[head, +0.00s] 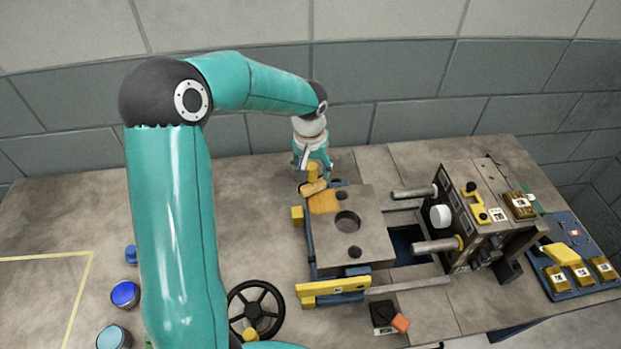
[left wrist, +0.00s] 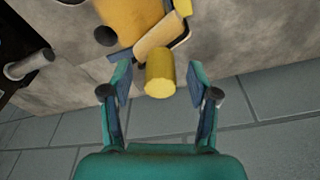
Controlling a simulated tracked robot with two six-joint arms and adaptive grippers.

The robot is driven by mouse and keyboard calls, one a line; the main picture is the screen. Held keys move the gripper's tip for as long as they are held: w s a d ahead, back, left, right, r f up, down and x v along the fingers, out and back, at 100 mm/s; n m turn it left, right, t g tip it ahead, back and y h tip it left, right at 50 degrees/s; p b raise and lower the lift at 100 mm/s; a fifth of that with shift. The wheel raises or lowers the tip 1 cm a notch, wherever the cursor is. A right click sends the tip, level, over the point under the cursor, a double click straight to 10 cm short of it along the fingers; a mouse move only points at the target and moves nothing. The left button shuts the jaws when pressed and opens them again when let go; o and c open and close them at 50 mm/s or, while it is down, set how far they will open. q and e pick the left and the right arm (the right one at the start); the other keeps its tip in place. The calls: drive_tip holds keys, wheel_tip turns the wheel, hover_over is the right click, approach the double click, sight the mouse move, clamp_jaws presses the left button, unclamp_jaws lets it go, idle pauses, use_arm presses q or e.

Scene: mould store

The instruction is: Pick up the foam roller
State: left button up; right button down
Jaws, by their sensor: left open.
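The foam roller appears to be the short yellow cylinder (head: 312,171) at the back-left corner of the mould block (head: 365,232). In the left wrist view the yellow cylinder (left wrist: 160,76) lies between the finger lines, with a gap on both sides. A tan, rounded bar (head: 313,188) is right beside it, also in the left wrist view (left wrist: 161,36); I cannot tell whether the two are joined. My left gripper (head: 312,174) is open above and around the cylinder, its fingers (left wrist: 158,88) apart and not closed on it. My right gripper is not in view.
Guide rods (head: 415,192) link the block to an upright mould half (head: 470,215) at right. A black handwheel (head: 256,308) and blue-lidded pots (head: 125,294) stand at front left. A blue tray (head: 572,265) is far right. The bench's back left is clear.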

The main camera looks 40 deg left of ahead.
use_arm(q)
drive_tip(key=shift+f, duration=0.25)
clamp_jaws()
drive_tip(key=shift+r, duration=0.1)
idle(0.3)
wheel_tip(320, 180, up, 20)
drive_tip(key=shift+b, duration=0.4)
idle(0.4)
drive_tip(key=c, duration=0.7)
unclamp_jaws()
drive_tip(key=c, duration=0.4)
